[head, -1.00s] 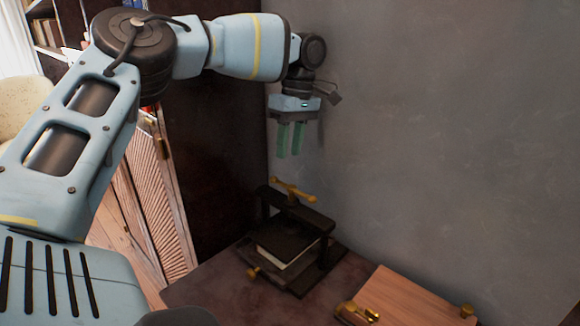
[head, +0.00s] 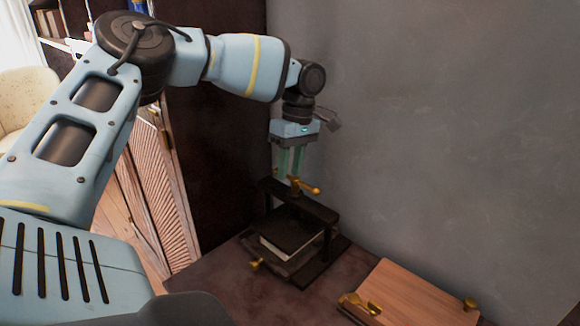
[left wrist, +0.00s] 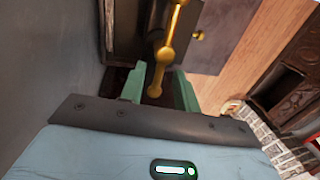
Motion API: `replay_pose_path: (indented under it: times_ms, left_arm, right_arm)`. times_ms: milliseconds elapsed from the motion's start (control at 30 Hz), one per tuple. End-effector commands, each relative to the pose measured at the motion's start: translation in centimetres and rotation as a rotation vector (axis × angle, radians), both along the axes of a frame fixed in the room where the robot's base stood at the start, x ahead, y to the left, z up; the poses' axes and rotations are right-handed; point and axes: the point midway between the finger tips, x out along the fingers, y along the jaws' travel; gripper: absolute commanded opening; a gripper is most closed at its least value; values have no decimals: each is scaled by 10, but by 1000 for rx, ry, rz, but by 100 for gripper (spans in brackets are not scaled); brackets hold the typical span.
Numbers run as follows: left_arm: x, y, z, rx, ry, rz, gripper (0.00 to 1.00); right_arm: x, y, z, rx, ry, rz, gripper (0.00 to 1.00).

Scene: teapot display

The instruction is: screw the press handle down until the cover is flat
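The black book press (head: 318,209) stands on the dark table against the grey wall. Its brass cross handle (head: 308,187) is on top of the crossbar. Inside lies a book with a dark cover (head: 288,232) and pale page edges. My left gripper (head: 291,174) points straight down at the handle. In the left wrist view, the brass handle (left wrist: 166,54) runs between the two green fingers of the left gripper (left wrist: 160,72). A gap shows beside the bar, so the fingers look open around it. The right gripper is out of view.
A wooden board (head: 420,292) with brass fittings (head: 358,303) lies on the table (head: 215,285) right of the press. A small brass knob (head: 256,264) sits at the press's front left. The wall (head: 430,130) is close behind; a folding screen (head: 160,190) stands left.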

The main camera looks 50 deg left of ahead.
Motion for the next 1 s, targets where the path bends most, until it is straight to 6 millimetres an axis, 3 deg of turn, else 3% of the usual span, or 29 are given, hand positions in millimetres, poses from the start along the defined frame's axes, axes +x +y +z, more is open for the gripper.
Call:
replay_pose_path:
  times_ms: [333, 567, 1000]
  left_arm:
    - [-1, 0, -4, -1, -1, 0, 30]
    - [-1, 0, -4, -1, -1, 0, 0]
    - [1, -1, -3, -1, 0, -54, 0]
  right_arm:
    - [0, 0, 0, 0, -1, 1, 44]
    - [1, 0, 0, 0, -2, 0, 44]
    - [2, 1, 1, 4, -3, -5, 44]
